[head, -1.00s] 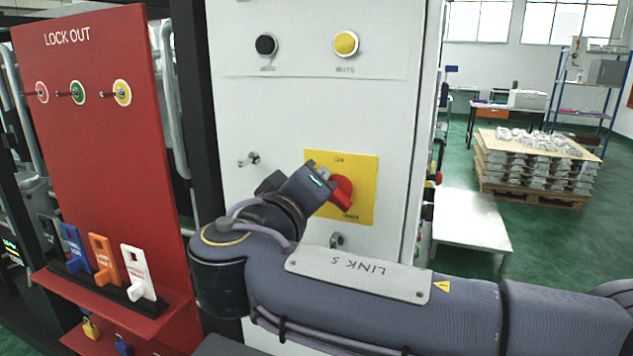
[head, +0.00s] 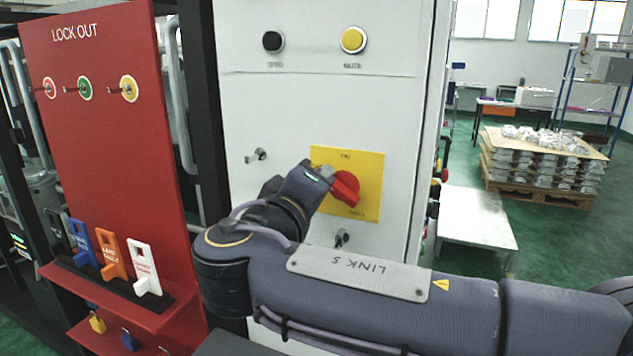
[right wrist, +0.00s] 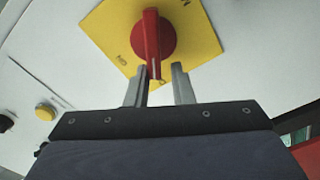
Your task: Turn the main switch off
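The main switch is a red rotary handle (head: 346,187) on a yellow plate (head: 366,202) on the white cabinet front. In the right wrist view the red handle (right wrist: 152,45) points down the picture toward my gripper. One plate label there reads "ON"; the other is cut off. My right gripper (right wrist: 158,76) is open, its two fingers apart at the near end of the handle. The handle's end shows between the fingertips, closer to the left finger, with a clear gap to the right one. In the head view my right gripper (head: 328,174) partly covers the switch. My left gripper is out of view.
A black button (head: 273,41) and a yellow button (head: 353,40) are above the switch. Small metal latches (head: 256,155) protrude from the cabinet. A red lock-out board (head: 108,180) with tags and padlocks stands left. A pallet of castings (head: 540,165) is behind right.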

